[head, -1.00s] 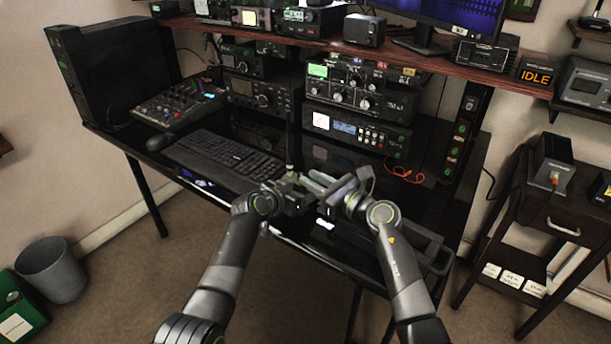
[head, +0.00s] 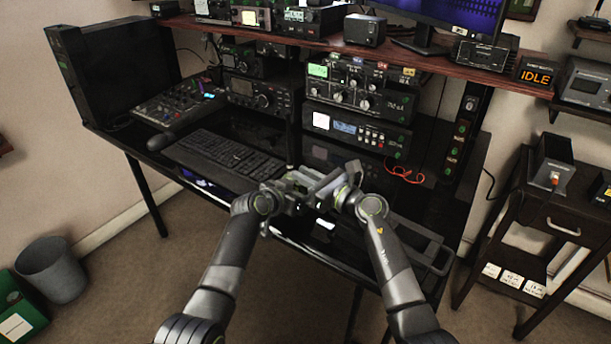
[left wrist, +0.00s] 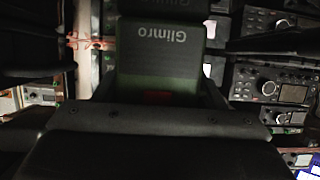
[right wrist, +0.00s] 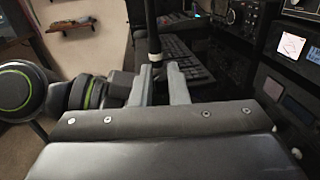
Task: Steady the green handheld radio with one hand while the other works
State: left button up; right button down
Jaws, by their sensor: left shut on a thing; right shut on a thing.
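The green handheld radio (left wrist: 165,75) fills the middle of the left wrist view, its "Glimro" lettering upside down there. My left gripper (head: 292,190) is shut on its body and holds it above the front of the desk. In the head view the radio is mostly hidden by the grippers. Its dark antenna (right wrist: 153,35) rises just beyond my right gripper's fingers. My right gripper (right wrist: 160,84) is shut at the radio's top end, beside the left gripper.
A keyboard (head: 225,153) lies on the black desk (head: 200,185) left of the grippers. Stacked radio units (head: 355,110) stand behind, with a red cable (head: 403,174) at their right. A drawer cabinet (head: 555,205) stands to the right. Floor in front is clear.

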jog(key=shift+g, duration=0.3)
jog(key=shift+w+d+f+n+g+y, duration=0.1)
jog(key=shift+w+n+g+y, duration=0.05)
jog(key=shift+n+g+y, duration=1.1)
jog(key=shift+w+d+f+n+g+y, duration=0.15)
jog(key=shift+n+g+y, duration=0.6)
jog(key=shift+n+g, duration=0.9)
jog(key=shift+r+g, duration=0.1)
jog(key=shift+g, duration=0.7)
jog(key=c, duration=1.7)
grip_release()
jog(key=shift+r, duration=0.1)
jog(key=v, duration=1.2)
jog(key=shift+w+f, duration=0.1)
jog(key=shift+f, duration=0.15)
